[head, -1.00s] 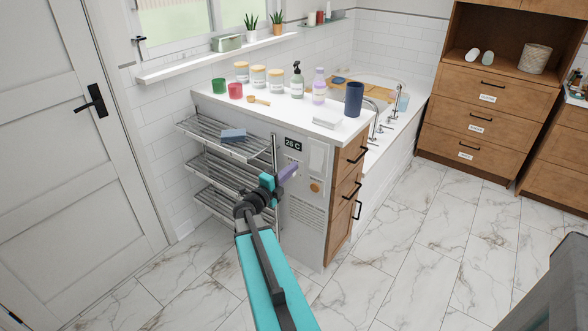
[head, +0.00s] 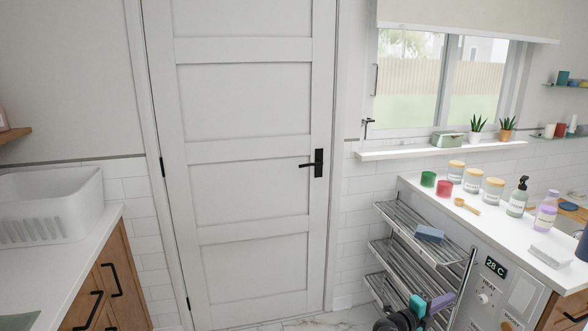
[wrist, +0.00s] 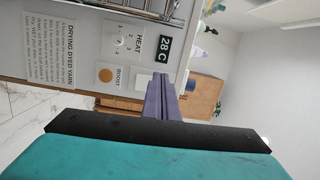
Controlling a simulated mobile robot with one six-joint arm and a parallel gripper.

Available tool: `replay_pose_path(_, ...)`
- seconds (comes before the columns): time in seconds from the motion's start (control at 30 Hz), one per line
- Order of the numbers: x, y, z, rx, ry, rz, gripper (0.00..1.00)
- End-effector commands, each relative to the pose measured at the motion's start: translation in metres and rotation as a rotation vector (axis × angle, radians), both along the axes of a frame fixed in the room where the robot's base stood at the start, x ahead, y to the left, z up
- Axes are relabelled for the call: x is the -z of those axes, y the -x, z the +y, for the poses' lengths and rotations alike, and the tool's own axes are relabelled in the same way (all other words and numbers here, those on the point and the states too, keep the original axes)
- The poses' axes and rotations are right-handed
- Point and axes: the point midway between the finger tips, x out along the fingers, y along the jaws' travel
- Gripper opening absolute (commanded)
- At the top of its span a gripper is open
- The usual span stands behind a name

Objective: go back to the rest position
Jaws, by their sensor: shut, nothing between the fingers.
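My gripper (head: 447,299) shows at the bottom right of the head view, with its purple fingers in front of the metal rack and beside the heater panel. In the wrist view the fingers (wrist: 162,98) are pressed together with nothing between them. The panel's display (head: 496,268) reads 28 C, with a HEAT knob (head: 483,298) below it. In the wrist view the display (wrist: 163,48) and the BOOST button (wrist: 106,75) lie beyond the fingers. Most of my arm is out of the head view.
The metal rack (head: 422,264) holds a blue block (head: 429,233). Jars, cups and bottles stand on the white counter (head: 485,220). A closed door (head: 250,170) is in the middle. A white basket (head: 50,205) sits on the left counter (head: 85,250).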

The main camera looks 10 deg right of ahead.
Motion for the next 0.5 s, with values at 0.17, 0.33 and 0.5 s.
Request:
replay_pose_path(0.17,0.038,-0.043,0.067,-0.176,0.008,0.102,0.0)
replay_pose_path(0.33,0.075,-0.084,0.131,-0.39,0.009,0.222,0.0)
replay_pose_path(0.5,0.117,-0.114,0.198,-0.612,0.005,0.361,0.0)
